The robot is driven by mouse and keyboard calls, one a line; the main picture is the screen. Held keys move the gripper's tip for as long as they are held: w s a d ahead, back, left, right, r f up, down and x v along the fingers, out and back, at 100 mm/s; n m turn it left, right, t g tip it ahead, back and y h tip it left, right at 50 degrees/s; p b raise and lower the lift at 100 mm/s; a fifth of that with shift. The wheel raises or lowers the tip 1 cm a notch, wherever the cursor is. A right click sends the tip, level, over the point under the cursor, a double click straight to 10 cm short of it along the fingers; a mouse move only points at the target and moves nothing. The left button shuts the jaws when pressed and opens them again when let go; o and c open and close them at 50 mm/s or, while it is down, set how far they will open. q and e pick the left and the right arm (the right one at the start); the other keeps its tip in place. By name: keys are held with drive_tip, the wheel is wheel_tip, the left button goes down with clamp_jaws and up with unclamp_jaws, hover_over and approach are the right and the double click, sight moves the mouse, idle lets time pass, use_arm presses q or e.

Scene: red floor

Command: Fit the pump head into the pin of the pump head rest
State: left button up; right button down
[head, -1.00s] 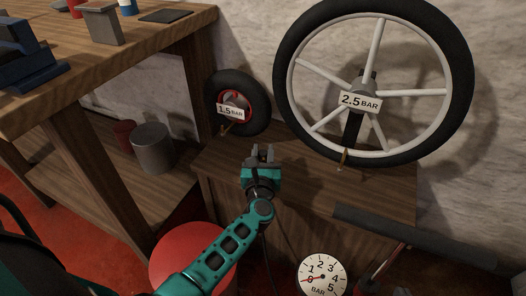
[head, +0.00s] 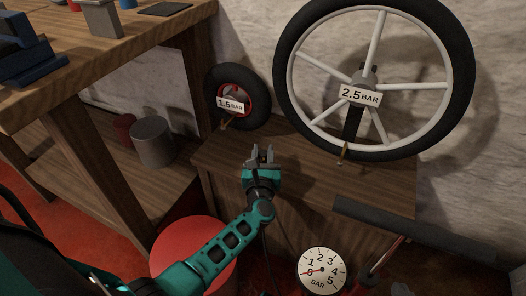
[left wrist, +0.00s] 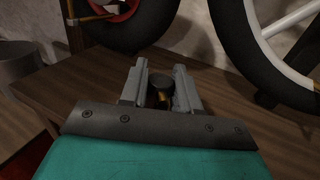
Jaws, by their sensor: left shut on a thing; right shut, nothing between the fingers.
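My left gripper (head: 262,156) is in front of the wooden stand, between the two wheels in the head view. It is shut on the pump head (left wrist: 160,92), a dark round piece with a yellowish part, seen between the grey fingers in the left wrist view. A thin dark hose hangs below the gripper. The floor pump shows at the lower right with its white gauge (head: 321,271) and long black handle (head: 410,229); the gauge needle is near 0. I cannot make out the pump head rest or its pin. My right gripper is not in view.
A small wheel marked 1.5 BAR (head: 257,105) and a large wheel marked 2.5 BAR (head: 462,90) stand on the wooden stand (head: 385,190). A red round stool (head: 195,240) is below my left arm. A workbench (head: 80,65) and grey bin (head: 152,142) are at left.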

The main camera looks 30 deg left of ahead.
sight(262, 158)
use_arm(q)
drive_tip(key=shift+f, duration=0.1)
drive_tip(key=o, duration=1.1)
use_arm(e)
drive_tip(key=shift+w+r, duration=0.1)
use_arm(q)
drive_tip(key=shift+s+d, duration=0.2)
drive_tip(key=shift+s, duration=0.15)
drive_tip(key=p+v, duration=0.1)
drive_tip(key=v, duration=0.5)
drive_tip(key=shift+s+d, duration=0.1)
drive_tip(key=shift+s, duration=0.25)
use_arm(e)
drive_tip(key=shift+s+d, duration=0.25)
drive_tip(key=shift+r, duration=0.1)
